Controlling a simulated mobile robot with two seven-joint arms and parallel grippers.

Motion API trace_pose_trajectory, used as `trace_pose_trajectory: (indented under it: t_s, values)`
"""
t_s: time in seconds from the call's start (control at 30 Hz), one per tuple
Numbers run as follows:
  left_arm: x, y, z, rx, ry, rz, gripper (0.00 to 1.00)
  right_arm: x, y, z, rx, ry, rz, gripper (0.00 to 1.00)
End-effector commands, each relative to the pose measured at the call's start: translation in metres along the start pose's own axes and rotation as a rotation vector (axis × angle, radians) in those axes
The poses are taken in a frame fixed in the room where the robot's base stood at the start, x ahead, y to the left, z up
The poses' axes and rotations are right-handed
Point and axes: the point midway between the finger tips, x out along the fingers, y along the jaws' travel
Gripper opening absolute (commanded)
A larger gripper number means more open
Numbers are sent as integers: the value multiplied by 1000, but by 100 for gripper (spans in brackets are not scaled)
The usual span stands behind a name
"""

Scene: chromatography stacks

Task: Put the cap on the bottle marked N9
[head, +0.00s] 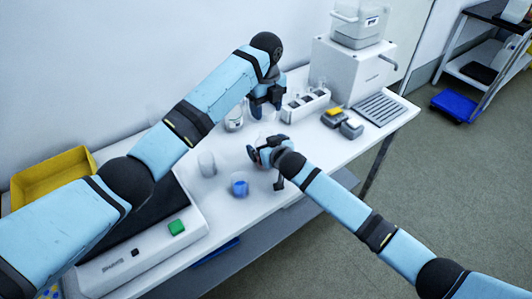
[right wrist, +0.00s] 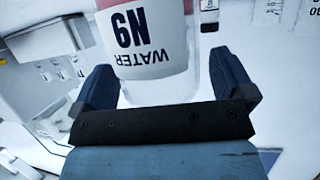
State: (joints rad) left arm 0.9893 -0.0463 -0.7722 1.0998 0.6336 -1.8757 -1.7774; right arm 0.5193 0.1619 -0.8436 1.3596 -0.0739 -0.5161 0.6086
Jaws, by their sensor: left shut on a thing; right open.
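The bottle marked N9 (right wrist: 145,40) shows close up in the right wrist view. It is clear, with a white and red label reading N9 and WATER, upside down in that view. My right gripper (right wrist: 168,88) is open, with one finger on each side of the bottle and no clear grip on it. In the head view the right gripper (head: 262,152) is low over the bench, and the bottle is mostly hidden near it. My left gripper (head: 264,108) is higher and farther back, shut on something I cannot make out. I cannot pick out the cap.
A beaker with blue contents (head: 239,185), a clear beaker (head: 207,164) and a labelled jar (head: 234,121) stand near the grippers. A white rack (head: 305,105) and small yellow-topped box (head: 333,117) are behind. A green-buttoned device (head: 150,250) fills the bench's left.

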Motion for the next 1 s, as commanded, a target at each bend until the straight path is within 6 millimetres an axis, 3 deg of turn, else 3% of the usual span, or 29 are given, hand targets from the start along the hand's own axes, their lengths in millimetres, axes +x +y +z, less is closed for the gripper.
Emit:
trace_pose_trajectory:
  t_s: [0.23,0.53,0.73,1.0]
  values:
    - [0,0,0,0,0,0,32,0,0,0,0,0,0,100]
    - [0,0,0,0,0,0,32,0,0,0,0,0,0,31]
    - [10,0,0,0,1,1,32,0,0,0,0,0,0,31]
    - [47,0,0,0,0,2,32,0,0,0,0,1,0,31]
